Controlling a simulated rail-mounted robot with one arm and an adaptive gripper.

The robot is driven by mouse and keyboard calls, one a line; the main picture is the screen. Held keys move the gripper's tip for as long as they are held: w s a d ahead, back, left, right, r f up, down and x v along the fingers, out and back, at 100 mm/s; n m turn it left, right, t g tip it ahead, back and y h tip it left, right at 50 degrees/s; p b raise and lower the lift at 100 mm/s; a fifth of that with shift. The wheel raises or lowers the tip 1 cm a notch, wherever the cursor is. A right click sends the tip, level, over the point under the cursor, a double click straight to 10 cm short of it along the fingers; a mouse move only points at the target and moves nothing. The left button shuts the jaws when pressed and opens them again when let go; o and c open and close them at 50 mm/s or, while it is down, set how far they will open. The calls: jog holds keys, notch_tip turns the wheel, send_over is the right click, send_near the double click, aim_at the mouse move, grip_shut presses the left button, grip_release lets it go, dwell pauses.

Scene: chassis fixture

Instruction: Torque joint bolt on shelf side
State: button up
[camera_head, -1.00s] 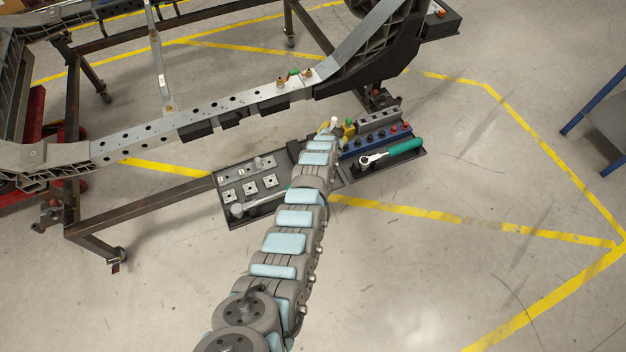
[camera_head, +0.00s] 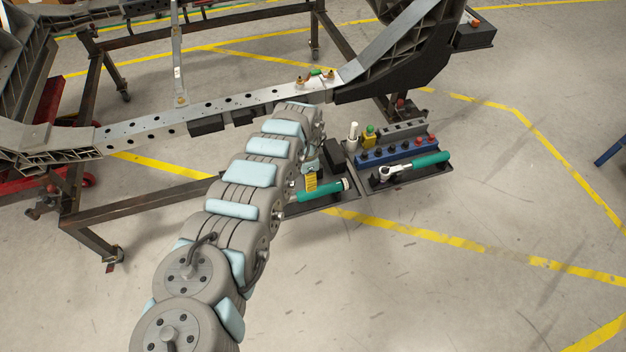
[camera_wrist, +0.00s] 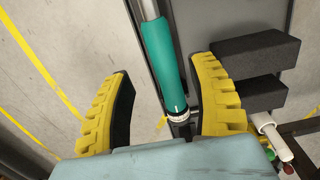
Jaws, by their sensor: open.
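My gripper (camera_wrist: 164,72) is open in the wrist view, one yellow finger on each side of a green handle (camera_wrist: 160,55) with a silver shaft. I see a gap at the left finger; contact at the right is unclear. In the head view this green handle (camera_head: 322,191) lies at the left tool tray, with a yellow finger beside it; my arm hides most of the gripper and tray. Joint bolts (camera_head: 300,81) with a small green part between them stand on the chassis rail (camera_head: 235,105), above the arm's end.
A second green-handled ratchet (camera_head: 415,166) lies in the right tray (camera_head: 405,178), before a blue socket rack (camera_head: 398,151). Black blocks (camera_wrist: 250,65) stand close right of my right finger. The dark stand frame (camera_head: 140,200) is left. Floor at right is clear.

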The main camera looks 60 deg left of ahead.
aim_at(308, 195)
jog(key=shift+f+b, duration=4.1)
jog(key=shift+f, duration=0.9)
grip_shut()
jog(key=shift+r+p, duration=3.6)
jog(key=shift+p, duration=0.3)
